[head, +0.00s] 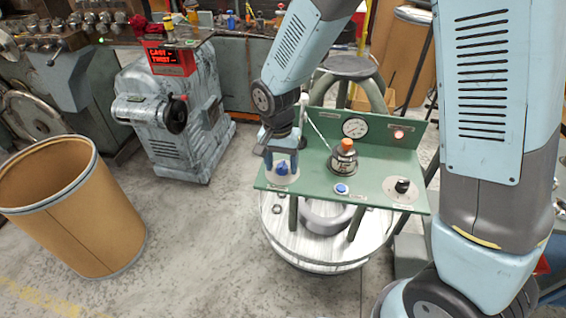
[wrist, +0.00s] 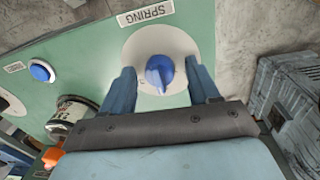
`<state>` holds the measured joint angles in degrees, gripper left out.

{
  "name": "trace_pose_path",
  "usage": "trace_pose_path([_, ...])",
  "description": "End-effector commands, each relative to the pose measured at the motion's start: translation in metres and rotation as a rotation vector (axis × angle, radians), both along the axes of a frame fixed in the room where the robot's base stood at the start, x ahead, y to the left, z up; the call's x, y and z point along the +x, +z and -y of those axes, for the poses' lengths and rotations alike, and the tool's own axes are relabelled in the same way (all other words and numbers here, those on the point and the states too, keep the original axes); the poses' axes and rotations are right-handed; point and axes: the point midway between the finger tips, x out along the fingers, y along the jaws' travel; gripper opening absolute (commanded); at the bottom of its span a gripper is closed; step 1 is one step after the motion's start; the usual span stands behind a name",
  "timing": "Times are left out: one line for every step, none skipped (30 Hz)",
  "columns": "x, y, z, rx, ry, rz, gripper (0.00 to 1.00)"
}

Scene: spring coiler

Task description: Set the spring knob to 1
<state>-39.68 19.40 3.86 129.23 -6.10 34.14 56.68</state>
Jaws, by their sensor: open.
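The spring knob (wrist: 159,73) is blue and sits on a round pale dial plate under a label (wrist: 146,13) reading SPRING in the wrist view. Its raised grip stands roughly upright in that view, slightly tilted. I cannot read any dial numbers. My gripper (wrist: 162,80) is open, with one finger to each side of the knob and gaps visible between. In the head view the knob (head: 282,168) is at the left end of the green panel (head: 310,180), and my gripper (head: 281,150) is just above it, partly hiding the dial.
On the panel are a blue button (head: 341,189), a black knob (head: 402,186), an orange-capped canister (head: 345,160), a gauge (head: 355,128) and a lamp (head: 398,135). A brown bin (head: 75,210) and a grey machine (head: 170,115) stand to the left, with open floor between.

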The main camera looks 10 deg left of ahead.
Motion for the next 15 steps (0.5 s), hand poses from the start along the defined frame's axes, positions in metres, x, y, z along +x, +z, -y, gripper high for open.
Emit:
trace_pose_path([0.0001,0.0001,0.0000,0.000,0.000,0.000,0.60])
trace_pose_path([0.0001,0.0001,0.0001,0.000,0.000,0.000,0.59])
trace_pose_path([0.0001,0.0002,0.0001,0.000,0.000,0.000,0.55])
trace_pose_path([0.0001,0.0002,0.0001,0.000,0.000,0.000,0.52])
trace_pose_path([0.0001,0.0002,0.0001,0.000,0.000,0.000,0.49])
trace_pose_path([0.0002,0.0003,0.0001,0.000,0.000,0.000,0.45])
trace_pose_path([0.0002,0.0003,0.0002,0.000,0.000,0.000,0.42])
trace_pose_path([0.0002,0.0003,0.0002,0.000,0.000,0.000,0.39])
trace_pose_path([0.0002,0.0003,0.0002,0.000,0.000,0.000,0.36])
trace_pose_path([0.0002,0.0003,0.0002,0.000,-0.001,0.000,0.33])
trace_pose_path([0.0003,0.0003,0.0003,0.000,-0.001,0.000,0.30])
trace_pose_path([0.0003,0.0003,0.0003,0.000,-0.001,0.000,0.26])
trace_pose_path([0.0003,0.0003,0.0003,0.000,-0.001,0.000,0.23])
trace_pose_path([0.0003,0.0004,0.0003,0.000,-0.001,0.000,0.20])
trace_pose_path([0.0004,0.0004,0.0003,0.000,-0.001,0.000,0.17])
